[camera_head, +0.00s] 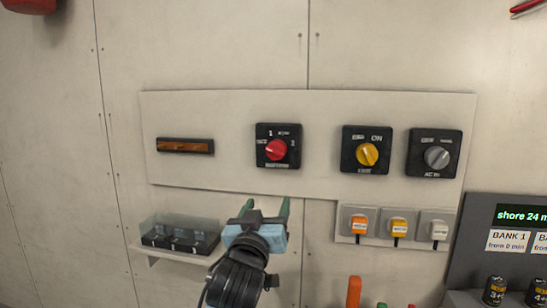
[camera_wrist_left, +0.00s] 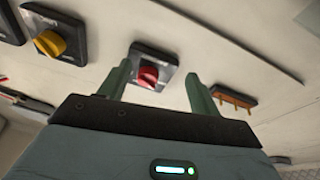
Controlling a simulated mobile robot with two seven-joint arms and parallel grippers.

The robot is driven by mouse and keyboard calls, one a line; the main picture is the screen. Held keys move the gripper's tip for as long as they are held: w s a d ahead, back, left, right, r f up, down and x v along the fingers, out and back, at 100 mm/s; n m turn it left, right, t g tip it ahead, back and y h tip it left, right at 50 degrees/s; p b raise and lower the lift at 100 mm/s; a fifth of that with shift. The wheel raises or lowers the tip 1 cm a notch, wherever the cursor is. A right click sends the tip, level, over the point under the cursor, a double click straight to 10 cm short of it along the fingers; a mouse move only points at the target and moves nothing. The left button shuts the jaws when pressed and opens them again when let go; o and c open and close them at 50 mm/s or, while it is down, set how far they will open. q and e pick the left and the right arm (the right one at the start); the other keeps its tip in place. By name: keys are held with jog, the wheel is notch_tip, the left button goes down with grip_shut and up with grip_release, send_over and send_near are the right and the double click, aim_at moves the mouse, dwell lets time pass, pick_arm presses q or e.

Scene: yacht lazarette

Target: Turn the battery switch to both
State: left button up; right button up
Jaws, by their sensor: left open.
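The battery switch (camera_head: 278,145) is a black square plate with a red knob (camera_head: 276,150) on the pale wall panel. In the left wrist view the red knob (camera_wrist_left: 148,77) shows ahead between the two green fingers (camera_wrist_left: 158,88) of my gripper. My right gripper is not in view.
A yellow-knob switch (camera_head: 367,154) and a grey-knob switch (camera_head: 437,157) sit right of it. A brown strip (camera_head: 185,146) is at left. A clear-covered box (camera_head: 180,235) stands on a shelf below. Plugged sockets (camera_head: 397,226) and a display unit (camera_head: 515,225) are at right.

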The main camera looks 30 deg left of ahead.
pick_arm(q)
jog(key=t, duration=0.2)
send_near(274, 154)
jog(key=w, duration=0.1)
jog(key=shift+n+y, duration=0.4)
jog(key=shift+p+x, duration=0.3)
jog(key=shift+x, duration=3.85)
jog(key=shift+r, duration=0.1)
jog(key=c, duration=1)
